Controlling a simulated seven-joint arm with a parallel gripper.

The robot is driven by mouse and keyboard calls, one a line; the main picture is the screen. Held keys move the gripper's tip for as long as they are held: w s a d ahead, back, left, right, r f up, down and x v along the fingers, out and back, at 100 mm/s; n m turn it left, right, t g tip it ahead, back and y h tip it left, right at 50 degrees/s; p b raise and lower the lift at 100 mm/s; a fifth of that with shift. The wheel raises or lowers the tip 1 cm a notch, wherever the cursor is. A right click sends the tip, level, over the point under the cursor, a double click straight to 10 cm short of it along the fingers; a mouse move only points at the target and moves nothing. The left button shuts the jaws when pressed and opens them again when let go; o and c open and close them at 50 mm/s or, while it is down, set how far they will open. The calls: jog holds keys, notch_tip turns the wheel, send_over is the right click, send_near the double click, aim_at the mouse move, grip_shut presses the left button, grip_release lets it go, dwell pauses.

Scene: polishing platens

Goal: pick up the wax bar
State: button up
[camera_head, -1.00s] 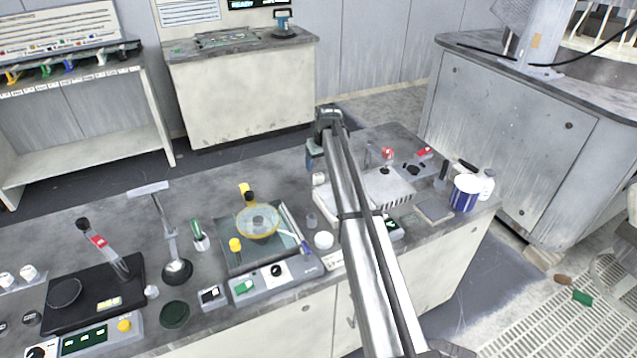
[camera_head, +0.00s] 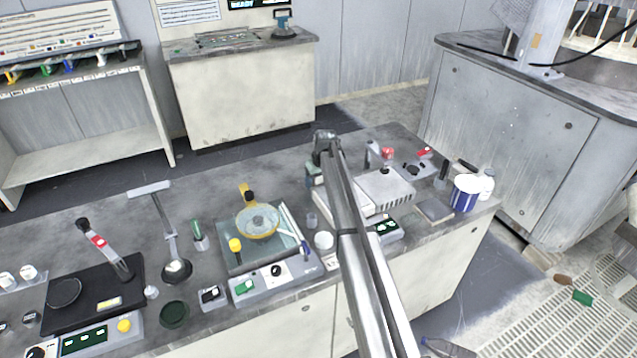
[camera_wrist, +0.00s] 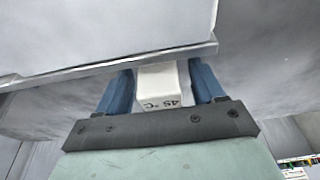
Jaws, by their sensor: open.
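The wax bar, a white block marked "45 °C" (camera_wrist: 163,88), shows in the wrist view between the two blue fingers of my gripper (camera_wrist: 160,72). The fingers are open, one on each side of the bar; whether either touches it I cannot tell. In the head view my gripper (camera_head: 315,188) points down at the bench, left of the grey hot plate box (camera_head: 386,188). The bar cannot be made out there, with my gripper and arm in front.
A grey slab edge (camera_wrist: 110,66) runs close beyond the fingers in the wrist view. A blue-white tub (camera_head: 465,193) stands at the right end.

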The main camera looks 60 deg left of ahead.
jog(key=shift+c, duration=0.4)
jog(key=c, duration=1)
jog(key=shift+r, duration=0.1)
